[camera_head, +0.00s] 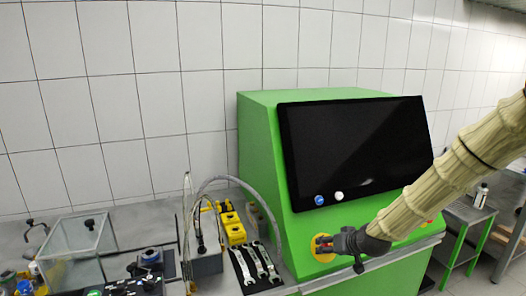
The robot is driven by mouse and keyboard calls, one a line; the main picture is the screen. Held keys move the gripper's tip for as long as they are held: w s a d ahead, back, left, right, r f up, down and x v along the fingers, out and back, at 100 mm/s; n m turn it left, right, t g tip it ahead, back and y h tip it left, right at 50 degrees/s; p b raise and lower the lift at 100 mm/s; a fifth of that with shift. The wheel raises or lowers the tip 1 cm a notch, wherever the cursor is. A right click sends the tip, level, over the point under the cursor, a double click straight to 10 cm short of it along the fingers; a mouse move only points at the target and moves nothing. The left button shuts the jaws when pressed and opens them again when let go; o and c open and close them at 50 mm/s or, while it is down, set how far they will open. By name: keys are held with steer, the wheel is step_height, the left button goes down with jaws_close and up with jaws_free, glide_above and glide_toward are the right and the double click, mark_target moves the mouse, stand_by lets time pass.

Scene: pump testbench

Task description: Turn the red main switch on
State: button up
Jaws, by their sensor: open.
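The red main switch (321,240) appears as a small red part on a round yellow plate (321,256), low on the left of the green cabinet's sloped front. My gripper (332,243) reaches in from the right, with its dark fingers at the red part and overlapping it in the picture. The gripper is open. The fingers hide part of the switch, so its turned position and any contact cannot be told.
The green cabinet (257,130) carries a large black screen (355,145), with a blue button (319,200) and a white button (339,196) below. Wrenches (259,262), yellow parts (232,225) and a glass box (72,255) crowd the bench at left.

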steer(key=shift+p+v, duration=0.85)
steer(key=shift+v, duration=1.1)
steer(key=shift+f, duration=0.1)
steer(key=s+a+f+g, duration=0.2)
steer(key=s+f, duration=0.8)
steer(key=f, duration=0.4)
steer(key=s+f+g+h+b, duration=0.1)
steer(key=s+f+g, duration=0.1)
steer(key=s+f, duration=0.5)
steer(key=s+d+f+g+h+b, duration=0.1)
steer(key=s+f, duration=0.6)
steer(key=s, duration=1)
steer(key=s+f+m+g+h, duration=0.1)
steer(key=s+f+g, duration=0.2)
steer(key=s+f, duration=0.4)
steer(key=s, duration=0.6)
steer(key=shift+d+g+b, duration=0.2)
steer(key=shift+g+b, duration=0.2)
steer(key=shift+f, duration=0.1)
steer(key=shift+c, duration=0.3)
